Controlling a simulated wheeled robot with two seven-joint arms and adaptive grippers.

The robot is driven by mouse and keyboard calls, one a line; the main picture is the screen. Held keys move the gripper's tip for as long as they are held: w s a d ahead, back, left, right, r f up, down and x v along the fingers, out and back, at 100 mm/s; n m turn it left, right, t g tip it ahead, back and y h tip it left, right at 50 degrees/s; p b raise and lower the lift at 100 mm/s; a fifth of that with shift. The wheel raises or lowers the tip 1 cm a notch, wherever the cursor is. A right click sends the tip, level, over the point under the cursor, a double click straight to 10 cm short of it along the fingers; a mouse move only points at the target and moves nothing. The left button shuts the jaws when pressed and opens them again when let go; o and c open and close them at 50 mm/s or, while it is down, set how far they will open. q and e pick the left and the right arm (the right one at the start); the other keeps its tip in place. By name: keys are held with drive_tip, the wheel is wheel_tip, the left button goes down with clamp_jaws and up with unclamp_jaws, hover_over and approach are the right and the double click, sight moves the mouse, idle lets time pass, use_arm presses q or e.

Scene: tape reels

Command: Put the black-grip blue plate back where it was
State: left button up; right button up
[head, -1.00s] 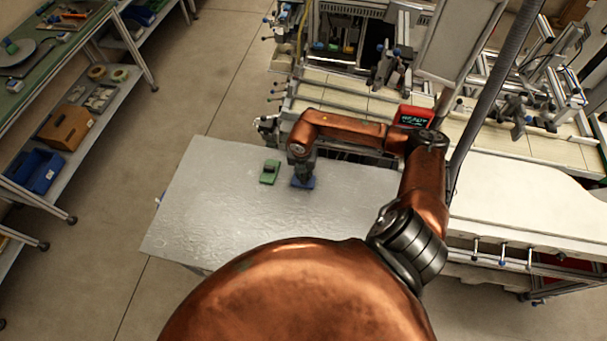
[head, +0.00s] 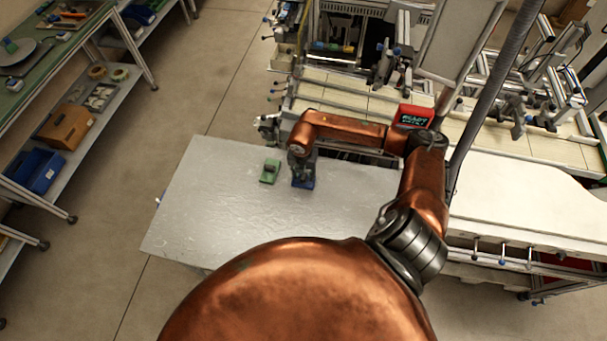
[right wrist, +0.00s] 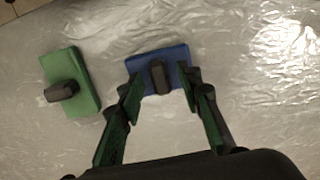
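The blue plate (head: 304,184) with its black grip (right wrist: 158,77) lies flat on the metal table, to the right of a green plate (head: 269,171). My right gripper (head: 303,170) is above the blue plate. In the right wrist view its fingers (right wrist: 163,88) are spread apart, one to each side of the black grip, with clear gaps between. The blue plate also shows in the right wrist view (right wrist: 143,64). The green plate (right wrist: 82,75) there also has a dark grip and lies apart from the blue one. My left gripper is out of view.
The metal table (head: 215,215) is bare to the left of and in front of the plates. A workbench with a red display box (head: 414,116) stands behind and to the right. Shelves with a blue bin (head: 38,171) stand at the left.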

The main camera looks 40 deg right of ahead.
sight(303, 179)
wheel_tip(303, 179, up, 12)
drive_tip(key=a+b, duration=0.1)
drive_tip(key=shift+s+b, duration=0.4)
idle(0.3)
